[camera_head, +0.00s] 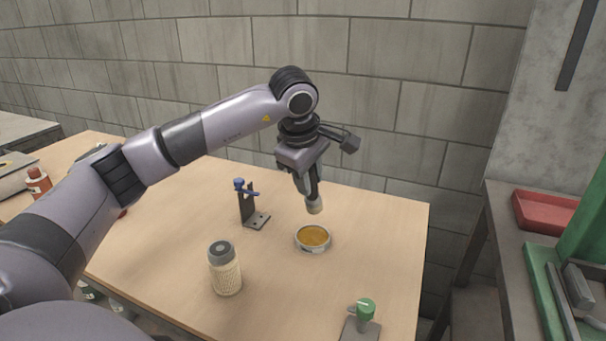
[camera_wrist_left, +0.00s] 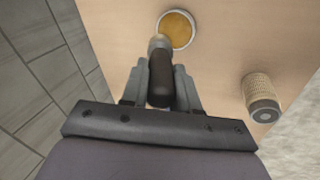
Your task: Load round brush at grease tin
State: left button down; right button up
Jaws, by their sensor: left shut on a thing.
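The grease tin (camera_head: 313,238) is a shallow round tin of amber grease on the wooden table; it also shows at the top of the left wrist view (camera_wrist_left: 177,30). My left gripper (camera_head: 312,190) is shut on the round brush (camera_wrist_left: 160,80), gripping its dark handle. The brush's pale head (camera_head: 315,206) points down and is just above the tin in the head view. In the left wrist view the head overlaps the tin's near edge; I cannot tell if it touches. My right gripper is not in view.
A mesh tube with a grey cap (camera_head: 225,270) stands front left of the tin. A black bracket with a blue clamp (camera_head: 247,205) stands behind left. A green-topped fixture (camera_head: 364,318) is at the front right edge. A red tray (camera_head: 545,212) lies on the right bench.

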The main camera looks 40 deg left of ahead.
pick_arm(q)
jog(key=shift+s+f, duration=0.1)
jog(key=shift+f, duration=0.1)
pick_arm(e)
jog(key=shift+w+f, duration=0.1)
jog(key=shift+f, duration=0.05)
pick_arm(q)
jog(key=shift+f+b, duration=0.9)
notch_tip(320, 180, down, 4)
jog(key=b, duration=0.3)
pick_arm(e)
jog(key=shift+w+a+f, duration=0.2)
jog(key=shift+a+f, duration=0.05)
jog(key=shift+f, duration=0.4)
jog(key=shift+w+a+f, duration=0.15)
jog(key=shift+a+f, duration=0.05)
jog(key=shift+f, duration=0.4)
pick_arm(q)
jog(key=shift+f+b, duration=0.35)
jog(key=shift+f, duration=0.15)
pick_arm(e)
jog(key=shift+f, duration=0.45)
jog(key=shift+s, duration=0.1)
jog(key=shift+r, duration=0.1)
